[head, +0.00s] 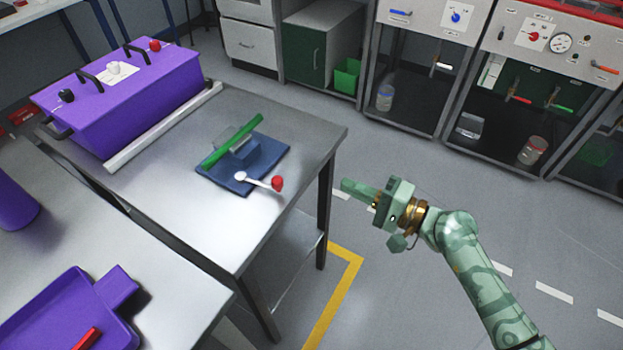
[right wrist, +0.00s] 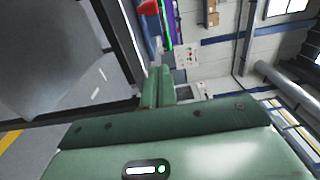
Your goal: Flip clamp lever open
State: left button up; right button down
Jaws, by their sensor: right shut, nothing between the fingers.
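The clamp stands on a dark blue base plate (head: 222,178) on the grey metal table, with a green bar (head: 232,140) across its far side. Its lever (head: 258,181) has a white pivot end and a red knob (head: 277,184) that reaches toward the table's right edge. The red knob also shows at the top of the right wrist view (right wrist: 148,7). My right gripper (head: 346,186) is beyond the table's right edge, to the right of the knob and apart from it. Its fingers are together and empty, also in the right wrist view (right wrist: 158,72). My left gripper is out of view.
A purple box (head: 125,95) with black handles stands behind the clamp at the table's far left. A purple tray (head: 70,320) lies on the nearer table. Cabinets (head: 425,70) line the back. The floor right of the table is clear.

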jog(key=x, duration=0.9)
jog(key=shift+w+a, duration=0.15)
jog(key=s+a, duration=0.2)
jog(key=shift+a+r, duration=0.1)
jog(key=shift+a, duration=0.2)
jog(key=shift+s+a+p, duration=0.25)
jog(key=shift+a+p, duration=0.05)
jog(key=shift+a, duration=0.05)
